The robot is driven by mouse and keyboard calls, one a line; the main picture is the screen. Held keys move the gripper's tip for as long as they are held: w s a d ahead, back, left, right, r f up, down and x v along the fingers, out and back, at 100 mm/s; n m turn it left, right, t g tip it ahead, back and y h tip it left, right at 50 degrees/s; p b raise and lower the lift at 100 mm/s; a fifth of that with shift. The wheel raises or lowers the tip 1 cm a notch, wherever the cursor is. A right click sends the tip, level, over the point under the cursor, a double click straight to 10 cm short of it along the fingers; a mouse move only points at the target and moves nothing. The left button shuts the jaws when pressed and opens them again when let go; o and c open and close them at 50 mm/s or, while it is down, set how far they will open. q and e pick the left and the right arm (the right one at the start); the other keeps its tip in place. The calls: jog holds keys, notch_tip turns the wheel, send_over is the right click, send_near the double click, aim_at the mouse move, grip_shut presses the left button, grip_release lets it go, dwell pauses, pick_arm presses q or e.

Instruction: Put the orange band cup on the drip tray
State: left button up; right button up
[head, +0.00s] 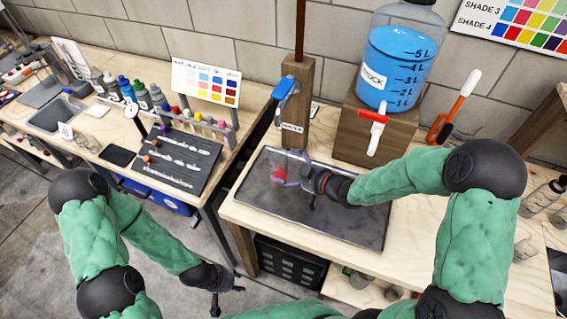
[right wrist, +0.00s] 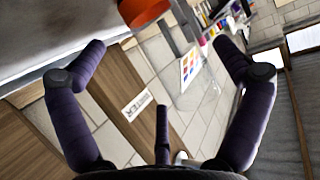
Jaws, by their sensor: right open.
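The orange band cup (head: 277,175) is a small clear cup with a red-orange band. It appears to stand on the dark drip tray (head: 350,232), in the tray's left part. In the right wrist view its orange band (right wrist: 140,10) shows at the top edge, partly cut off. My right gripper (head: 293,176) is just to the right of the cup, over the tray. Its purple fingers (right wrist: 160,44) are spread and hold nothing; the cup is beyond their tips. My left gripper (head: 227,290) hangs low at the front, away from the cup; its jaw state is unclear.
A blue water jug (head: 398,62) on a wooden block (head: 377,130) with a red-handled tap (head: 372,130) stands behind the tray. A wooden post (head: 297,100) with a blue lever (head: 286,88) rises at its back edge. A bench with paint bottles (head: 142,95) is left, across a gap.

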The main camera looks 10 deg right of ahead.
jog(key=p+v, duration=0.2)
jog(key=v, duration=0.5)
